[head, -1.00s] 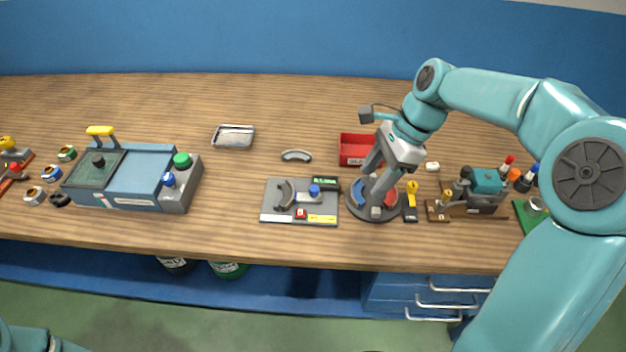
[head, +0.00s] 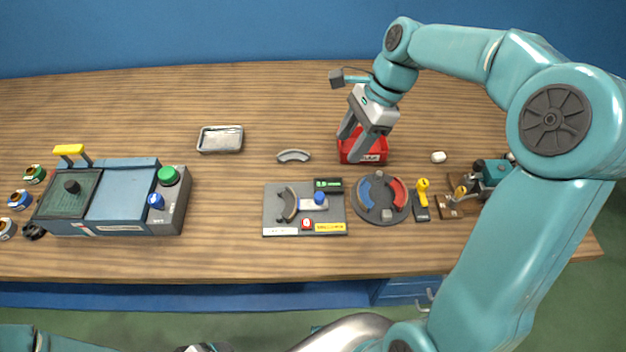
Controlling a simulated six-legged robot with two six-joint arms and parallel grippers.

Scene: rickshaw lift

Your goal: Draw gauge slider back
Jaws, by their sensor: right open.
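The gauge (head: 275,223) is a grey plate on the bench, in the middle of the head view. It has a green-lit display (head: 327,185), a red button (head: 307,224) and a yellow label. Its slider (head: 320,199) carries a blue knob and stands right of a dark curved piece (head: 287,205) on the plate. My right gripper (head: 348,148) is open, its fingers pointing down at the red bin behind and right of the gauge. It is apart from the slider. I do not see my left gripper's fingers.
A red bin (head: 374,158) is under my right gripper. A loose grey arc (head: 294,156) lies behind the gauge. A round dial plate (head: 381,214) and a yellow-handled tool (head: 422,192) stand right of it. A metal tray (head: 220,139) and a blue machine (head: 124,196) are left.

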